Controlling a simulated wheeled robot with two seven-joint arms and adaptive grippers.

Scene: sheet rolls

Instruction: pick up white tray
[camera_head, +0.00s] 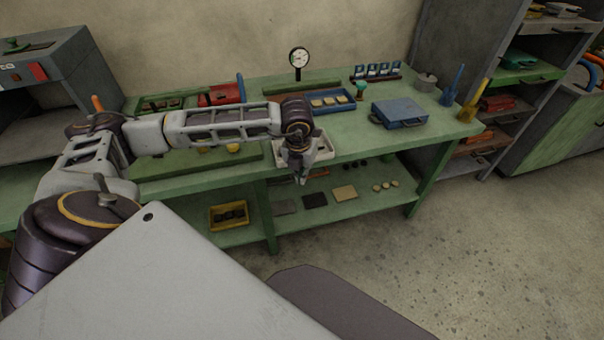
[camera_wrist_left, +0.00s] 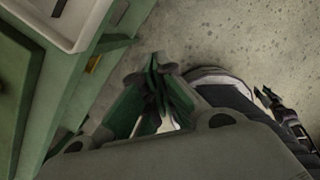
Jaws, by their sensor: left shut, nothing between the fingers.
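The white tray (camera_head: 324,152) lies on the green workbench near its front edge, partly hidden behind my left gripper in the head view. A corner of it also shows at the top left of the left wrist view (camera_wrist_left: 68,40). My left gripper (camera_head: 301,180) points down just in front of the bench edge, beside the tray and not holding it. In the left wrist view its fingers (camera_wrist_left: 158,68) are together and empty, over the floor side. A small jointed part at the right of the left wrist view seems to be my right gripper (camera_wrist_left: 265,96); its fingers are unclear.
The green workbench (camera_head: 370,145) carries a blue case (camera_head: 399,113), a blue bin (camera_head: 328,102) and a dial gauge (camera_head: 299,60). Its lower shelf holds a yellow bin (camera_head: 229,215) and flat pieces. The floor at the right is clear.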

